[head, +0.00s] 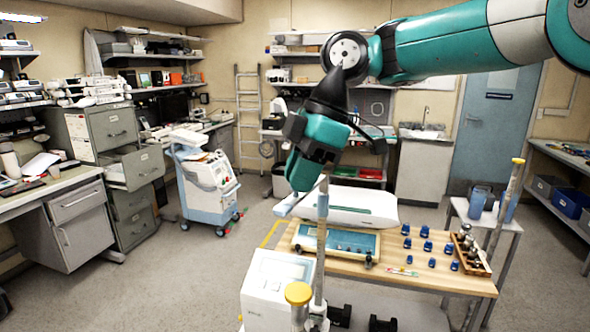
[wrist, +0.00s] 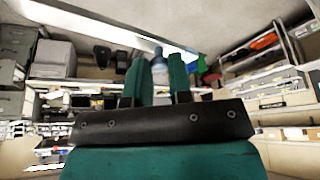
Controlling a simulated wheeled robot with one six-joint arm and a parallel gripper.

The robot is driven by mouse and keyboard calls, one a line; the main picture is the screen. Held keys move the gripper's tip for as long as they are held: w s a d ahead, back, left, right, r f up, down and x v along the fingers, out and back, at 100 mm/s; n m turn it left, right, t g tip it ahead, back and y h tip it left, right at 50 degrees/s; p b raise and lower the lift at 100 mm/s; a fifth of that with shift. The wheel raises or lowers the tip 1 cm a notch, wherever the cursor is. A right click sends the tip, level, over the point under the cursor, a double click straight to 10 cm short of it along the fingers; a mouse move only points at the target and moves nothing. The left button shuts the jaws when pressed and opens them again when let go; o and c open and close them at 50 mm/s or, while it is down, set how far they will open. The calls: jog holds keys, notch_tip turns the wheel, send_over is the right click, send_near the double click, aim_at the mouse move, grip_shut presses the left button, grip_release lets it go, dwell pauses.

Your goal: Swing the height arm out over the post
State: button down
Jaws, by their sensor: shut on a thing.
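My gripper (head: 300,188) reaches down from the upper right to a pale bar (head: 287,206), which I take to be the height arm. In the wrist view, my two green fingers (wrist: 158,78) stand close together around a pale blue-grey piece (wrist: 158,60). A long white bar (wrist: 110,27) runs behind their tips. How the bar joins the post is hard to tell. My fingers partly hide the gripped piece.
A white pump unit (head: 275,285) and a yellow-capped post (head: 298,293) stand in front. Another yellow-capped pole (head: 517,162) stands right. Open floor lies left.

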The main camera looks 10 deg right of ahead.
dwell(0.4)
jog(key=c, duration=1)
grip_release()
jog(key=p+v, duration=0.7)
jog(key=v, duration=0.5)
jog(key=shift+r, duration=0.1)
jog(key=s+d+f+m+b, duration=0.1)
jog(key=s+f+m+b, duration=0.3)
jog(key=s+f, duration=0.3)
jog(key=s+d+f+m+b, duration=0.2)
jog(key=s+f+m+b, duration=0.2)
jog(key=f, duration=0.9)
jog(key=s+d+f+m+b, duration=0.1)
jog(key=s+f+m+b, duration=0.4)
jog(key=s+f+b, duration=0.4)
jog(key=shift+s+d+f+t, duration=0.15)
jog(key=shift+s+f, duration=0.1)
jog(key=shift+s, duration=0.35)
jog(key=shift+s+f+t, duration=0.1)
jog(key=shift+s+f, duration=0.15)
jog(key=shift+s, duration=0.3)
jog(key=shift+s+d+f+t, duration=0.15)
jog(key=shift+s+f, duration=0.1)
jog(key=shift+s, duration=0.35)
